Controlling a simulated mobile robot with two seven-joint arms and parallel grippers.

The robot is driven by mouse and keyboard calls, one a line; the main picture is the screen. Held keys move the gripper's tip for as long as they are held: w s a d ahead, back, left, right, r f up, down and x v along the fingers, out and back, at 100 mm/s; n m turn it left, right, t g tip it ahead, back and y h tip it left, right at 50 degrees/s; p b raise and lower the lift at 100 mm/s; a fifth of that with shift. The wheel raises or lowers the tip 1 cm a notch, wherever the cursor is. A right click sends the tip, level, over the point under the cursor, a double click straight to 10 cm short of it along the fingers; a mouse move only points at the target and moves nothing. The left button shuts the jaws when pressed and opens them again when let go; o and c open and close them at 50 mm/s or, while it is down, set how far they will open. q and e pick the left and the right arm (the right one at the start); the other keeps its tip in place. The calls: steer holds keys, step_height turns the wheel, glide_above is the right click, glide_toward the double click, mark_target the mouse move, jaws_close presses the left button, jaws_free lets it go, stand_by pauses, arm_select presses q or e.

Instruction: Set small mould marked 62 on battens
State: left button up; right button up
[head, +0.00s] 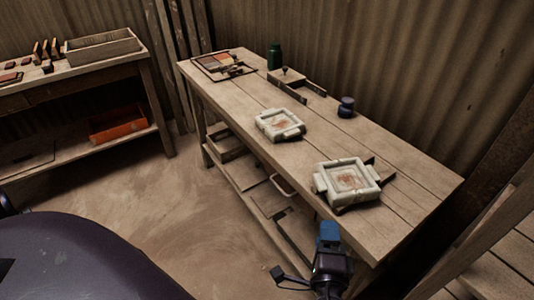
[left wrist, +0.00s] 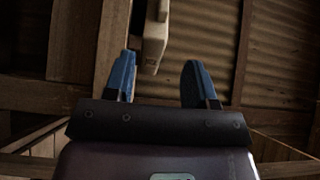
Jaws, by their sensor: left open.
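The smaller-looking mould (head: 266,128) is near the bench's middle. The larger-looking mould (head: 326,184) is nearer, with dark strips showing from under its edges. I cannot read a number on either. Two dark battens (head: 286,89) lie farther back on the bench. My left gripper (head: 330,232) has blue fingers and is at the bench's front edge, below the nearer mould. In the left wrist view its fingers (left wrist: 157,82) are apart and empty, with a pale mould part (left wrist: 154,38) beyond them. My right gripper is not seen.
A green bottle (head: 274,56) and a small dark pot (head: 346,107) stand along the bench's back. A tray of coloured pieces (head: 222,66) is at the far end. A side table with a wooden box (head: 103,47) stands left. Bare floor lies between.

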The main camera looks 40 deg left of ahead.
arm_select(q)
steer(key=s+a+f+n+g+h, duration=0.2)
steer(key=s+a+f+h, duration=0.15)
steer(key=f, duration=0.25)
steer(key=s+a+f+n+g+h, duration=0.1)
steer(key=s+a+f+g+h, duration=0.1)
steer(key=s+a+f, duration=0.3)
steer(key=s+a+f+n+h, duration=0.2)
steer(key=s+a+n+h, duration=0.1)
steer(key=s+a+n, duration=0.4)
steer(key=shift+s+a+f+n+g, duration=0.2)
steer(key=shift+s+f+n+g, duration=0.05)
steer(key=shift+s+n+g, duration=0.15)
steer(key=shift+h, duration=0.25)
steer(key=r+p, duration=0.1)
steer(key=p, duration=0.1)
steer(key=shift+s+a+r+p, duration=0.1)
steer(key=shift+r+p, duration=0.2)
steer(key=shift+r, duration=0.1)
